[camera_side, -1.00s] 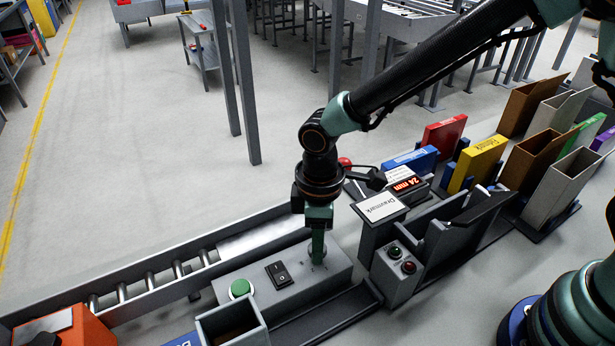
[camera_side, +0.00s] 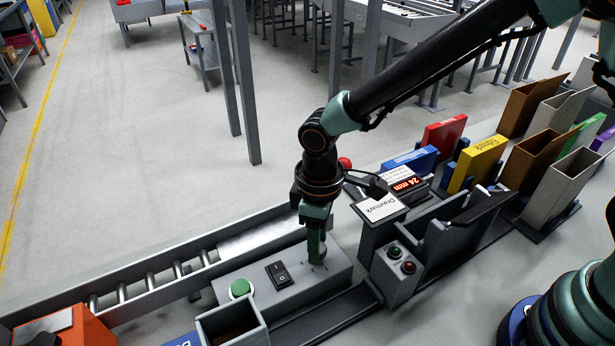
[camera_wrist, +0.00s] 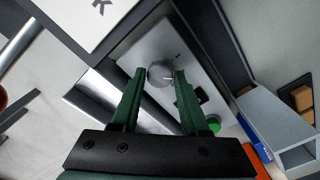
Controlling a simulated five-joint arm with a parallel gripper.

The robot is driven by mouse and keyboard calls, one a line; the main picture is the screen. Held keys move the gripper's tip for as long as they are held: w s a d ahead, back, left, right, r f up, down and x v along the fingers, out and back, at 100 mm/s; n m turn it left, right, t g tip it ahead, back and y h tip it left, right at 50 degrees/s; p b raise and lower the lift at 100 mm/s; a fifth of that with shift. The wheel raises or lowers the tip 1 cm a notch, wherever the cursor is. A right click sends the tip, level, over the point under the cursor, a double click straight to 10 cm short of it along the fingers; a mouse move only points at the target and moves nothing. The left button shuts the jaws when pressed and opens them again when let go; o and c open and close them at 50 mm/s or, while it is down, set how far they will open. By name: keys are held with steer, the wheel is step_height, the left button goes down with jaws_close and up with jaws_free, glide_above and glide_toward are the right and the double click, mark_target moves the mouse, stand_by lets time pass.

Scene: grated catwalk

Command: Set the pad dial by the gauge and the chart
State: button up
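The pad dial (camera_wrist: 160,73) is a round grey knob with a white pointer mark, on top of the grey control box (camera_side: 335,276). In the wrist view my gripper (camera_wrist: 160,75) has one green finger on each side of the knob, seemingly touching it. In the side view my gripper (camera_side: 316,258) points down over the box and hides most of the dial. The gauge (camera_side: 405,184) reads 24 mm in red digits. A white card with small print (camera_side: 398,172), perhaps the chart, stands behind it, too small to read and partly hidden by a dark arm-like part.
The box also carries a green button (camera_side: 240,288) and a black rocker switch (camera_side: 278,274). A Draymark-labelled block (camera_side: 381,208) stands close to the right of my gripper. A roller conveyor (camera_side: 150,283) runs behind. Coloured books (camera_side: 478,163) and open holders (camera_side: 560,180) stand further right.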

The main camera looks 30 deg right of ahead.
steer(key=shift+o, duration=1.2)
steer(key=shift+r, duration=0.15)
step_height(320, 180, up, 12)
